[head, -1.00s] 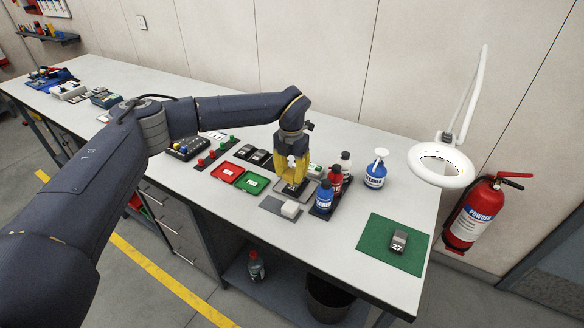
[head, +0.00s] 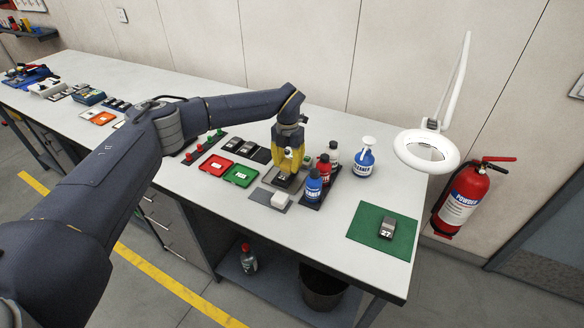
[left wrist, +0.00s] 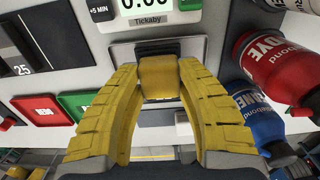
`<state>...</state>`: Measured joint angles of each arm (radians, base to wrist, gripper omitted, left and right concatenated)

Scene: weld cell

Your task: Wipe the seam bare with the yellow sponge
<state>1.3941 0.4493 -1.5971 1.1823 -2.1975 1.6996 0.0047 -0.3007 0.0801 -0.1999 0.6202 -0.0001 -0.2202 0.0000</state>
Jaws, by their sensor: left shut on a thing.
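My left gripper (head: 286,168), with yellow fingers, is over the bench among the bottles and trays. In the left wrist view its fingers (left wrist: 160,85) are shut on the yellow sponge (left wrist: 160,76), a small block between the tips. Below it is a grey metal piece on a dark plate (left wrist: 122,52); in the head view a dark block marked with a number (head: 282,178) shows just under the fingertips. The seam is hidden under the sponge and fingers. I cannot tell whether the sponge touches the piece. My right gripper is not in view.
Red tray (head: 215,166) and green tray (head: 241,174) lie left of the gripper. A blue bottle (head: 313,186) and red bottle (head: 323,168) stand close on its right. A green mat (head: 365,225) holds a grey block.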

